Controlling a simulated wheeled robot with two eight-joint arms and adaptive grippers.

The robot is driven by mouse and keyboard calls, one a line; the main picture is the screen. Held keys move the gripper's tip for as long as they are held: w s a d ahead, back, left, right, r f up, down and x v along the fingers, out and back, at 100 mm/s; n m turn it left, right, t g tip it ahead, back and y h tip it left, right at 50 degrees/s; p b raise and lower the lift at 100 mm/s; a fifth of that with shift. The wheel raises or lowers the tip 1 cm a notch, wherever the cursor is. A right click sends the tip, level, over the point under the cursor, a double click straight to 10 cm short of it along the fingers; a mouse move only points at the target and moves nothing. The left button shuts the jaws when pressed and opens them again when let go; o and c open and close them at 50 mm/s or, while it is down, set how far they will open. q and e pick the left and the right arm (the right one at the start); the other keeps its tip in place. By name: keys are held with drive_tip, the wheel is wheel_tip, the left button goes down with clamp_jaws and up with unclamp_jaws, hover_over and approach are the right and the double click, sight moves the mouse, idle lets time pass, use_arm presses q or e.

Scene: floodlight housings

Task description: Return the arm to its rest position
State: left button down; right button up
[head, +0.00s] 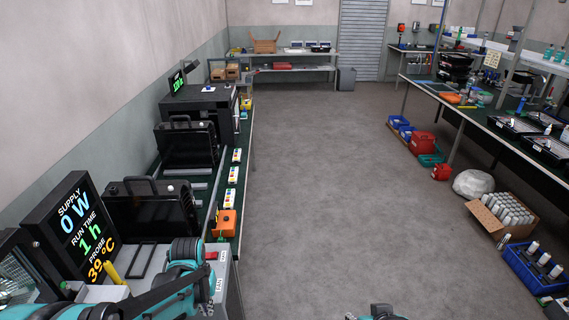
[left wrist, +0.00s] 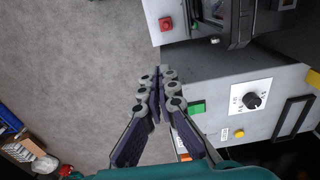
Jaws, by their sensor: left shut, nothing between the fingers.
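My left arm (head: 183,262), teal and dark, comes in at the lower left of the head view, over the front end of the left bench. In the left wrist view my left gripper (left wrist: 158,72) is shut, its fingertips together with nothing between them. The fingers appear in front of the floor and the edge of a grey control panel (left wrist: 218,115). The panel has a dark knob (left wrist: 252,99), a green button (left wrist: 197,107) and a yellow button (left wrist: 239,133). A teal piece of my own body shows at the bottom of the head view; no right fingers are visible.
A display (head: 79,228) reading "0 W", "1 h" and "39 °C" stands beside my left arm. Black floodlight housings (head: 152,210) line the left bench, near an orange box (head: 226,223). The middle floor (head: 320,200) is clear. Crates and a carton (head: 500,215) stand at right.

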use_arm(q)
drive_tip(key=s+d+r+t+b, duration=0.3)
drive_tip(key=s+r+t+b, duration=0.2)
drive_tip(key=s, duration=0.3)
drive_tip(key=shift+s+d+r+m+t, duration=0.2)
drive_tip(key=shift+s+r+m+t, duration=0.15)
drive_tip(key=shift+r+t, duration=0.5)
use_arm(e)
drive_tip(key=shift+w+a+f, duration=0.1)
drive_tip(key=shift+w+f, duration=0.1)
drive_tip(key=shift+f, duration=1.25)
drive_tip(key=shift+w+a+f, duration=0.1)
drive_tip(key=shift+w+f, duration=0.1)
drive_tip(key=shift+f, duration=1.25)
